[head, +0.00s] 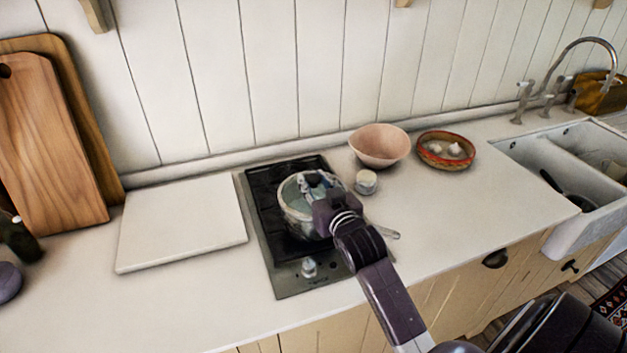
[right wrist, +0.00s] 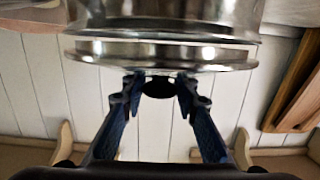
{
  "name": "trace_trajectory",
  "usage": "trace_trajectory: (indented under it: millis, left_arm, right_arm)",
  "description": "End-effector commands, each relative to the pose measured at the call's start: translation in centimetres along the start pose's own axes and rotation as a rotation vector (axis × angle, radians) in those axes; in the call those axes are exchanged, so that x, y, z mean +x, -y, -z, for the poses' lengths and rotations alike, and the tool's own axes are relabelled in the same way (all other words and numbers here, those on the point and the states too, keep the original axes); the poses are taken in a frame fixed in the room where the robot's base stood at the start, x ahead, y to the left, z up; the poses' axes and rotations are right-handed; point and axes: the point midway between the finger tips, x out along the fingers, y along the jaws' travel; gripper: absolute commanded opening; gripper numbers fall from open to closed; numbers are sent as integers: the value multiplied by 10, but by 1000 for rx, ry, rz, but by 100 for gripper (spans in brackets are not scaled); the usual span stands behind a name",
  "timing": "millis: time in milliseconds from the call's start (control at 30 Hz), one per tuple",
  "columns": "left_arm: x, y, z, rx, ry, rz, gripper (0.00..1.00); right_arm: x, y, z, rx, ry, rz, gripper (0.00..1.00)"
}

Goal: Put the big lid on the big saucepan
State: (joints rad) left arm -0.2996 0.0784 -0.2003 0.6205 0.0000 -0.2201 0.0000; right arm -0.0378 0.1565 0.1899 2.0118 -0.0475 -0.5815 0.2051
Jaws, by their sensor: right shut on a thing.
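The big saucepan (head: 297,222) is a shiny metal pan on the black hob, with its handle toward the front right. The big lid (head: 294,190) is over its top; it also shows in the right wrist view (right wrist: 160,52), close against the rim of the saucepan (right wrist: 165,12). Whether the lid rests fully on the rim I cannot tell. My right gripper (head: 318,186) is above the lid, shut on its dark knob (right wrist: 158,87). The gripper partly hides the lid and pan in the head view. My left gripper is not in view.
A white board (head: 182,222) lies left of the hob. Wooden boards (head: 45,150) lean at the left. The sink (head: 580,165) is at the right.

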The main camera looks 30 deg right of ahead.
Motion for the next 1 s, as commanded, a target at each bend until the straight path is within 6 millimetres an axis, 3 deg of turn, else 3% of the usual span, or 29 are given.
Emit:
trace_trajectory:
  millis: [967, 1000]
  left_arm:
    - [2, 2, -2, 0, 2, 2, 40]
    - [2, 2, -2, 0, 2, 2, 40]
  right_arm:
    - [1, 0, -8, 0, -4, 0, 0]
    - [1, 0, -7, 0, -4, 0, 31]
